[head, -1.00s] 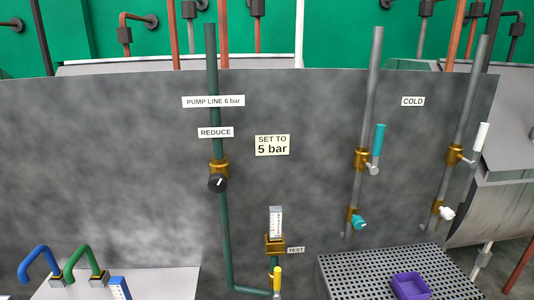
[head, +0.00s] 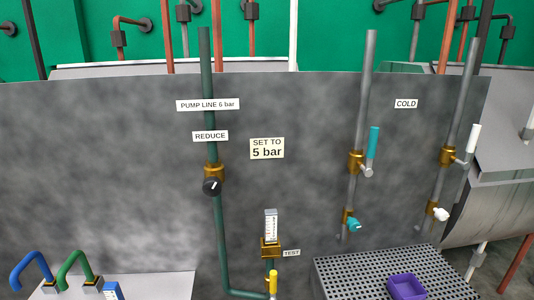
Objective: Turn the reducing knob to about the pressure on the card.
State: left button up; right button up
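The black reducing knob (head: 212,186) sits on a brass fitting (head: 213,170) on the dark green pump line pipe (head: 207,80). Its pale pointer mark tilts up to the right. The card (head: 267,148) right of it reads "SET TO 5 bar". A "REDUCE" label (head: 210,136) is above the knob, and a "PUMP LINE 6 bar" label (head: 208,105) is higher up. A small white gauge (head: 271,226) stands on a brass block by the "TEST" label (head: 291,253); its reading is too small to tell. A yellow-handled valve (head: 273,282) is below it. Neither gripper is in view.
Teal-handled (head: 373,143) and white-handled (head: 473,139) valves are on the grey pipes at right. Blue (head: 31,268) and green (head: 76,268) hoses stand at lower left. The panel's left part is bare.

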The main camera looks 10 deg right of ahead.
aim_at(212, 186)
jog(key=u, duration=0.3)
jog(key=i, duration=0.95)
jog(key=z, duration=0.5)
